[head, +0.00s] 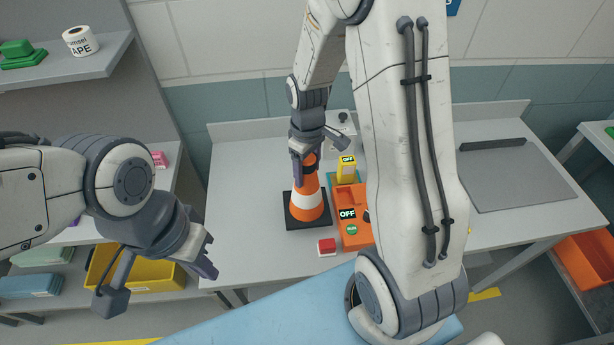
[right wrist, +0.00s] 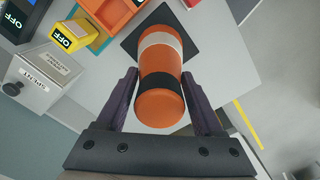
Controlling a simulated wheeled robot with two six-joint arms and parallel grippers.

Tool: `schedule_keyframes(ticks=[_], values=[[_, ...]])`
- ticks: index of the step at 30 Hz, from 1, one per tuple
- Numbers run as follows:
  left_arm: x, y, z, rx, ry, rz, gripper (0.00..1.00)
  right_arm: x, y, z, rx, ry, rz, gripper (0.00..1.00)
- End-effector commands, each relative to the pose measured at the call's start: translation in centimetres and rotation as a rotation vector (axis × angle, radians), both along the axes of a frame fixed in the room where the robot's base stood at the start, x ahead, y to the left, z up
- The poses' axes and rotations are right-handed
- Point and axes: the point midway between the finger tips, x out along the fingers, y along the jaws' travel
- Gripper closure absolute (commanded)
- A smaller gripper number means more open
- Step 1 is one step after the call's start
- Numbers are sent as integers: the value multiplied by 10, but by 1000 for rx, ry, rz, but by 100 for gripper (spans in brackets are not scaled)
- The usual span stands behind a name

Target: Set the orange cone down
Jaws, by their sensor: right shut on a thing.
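The orange cone (head: 307,200) has a white band and a black square base, and it stands upright over the grey table (head: 236,180). I cannot tell for sure whether its base touches the tabletop. My right gripper (head: 307,158) reaches down from above and is shut on the cone's top. In the right wrist view, the cone (right wrist: 160,75) lies between the two fingers of that gripper (right wrist: 160,103). My left gripper (head: 164,283) is off the table's left side, with its fingers apart and nothing between them.
A grey box (right wrist: 40,75) stands behind. The table left of the cone is clear.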

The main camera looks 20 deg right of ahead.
Motion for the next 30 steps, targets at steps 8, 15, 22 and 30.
schedule_keyframes(ticks=[8, 15, 22, 30], values=[[0, 0, 12, 0, 0, -2, 100, 1, 1, -29, 0, 4, 0, 100], [0, 0, 13, 0, 0, -3, 100, 2, 0, -41, 0, -2, 0, 100], [0, 0, 11, 0, 0, -2, 100, 2, 0, -44, 0, -2, 0, 100], [0, 0, 11, 0, 0, -2, 100, 1, 0, -43, 0, -1, 1, 1]])
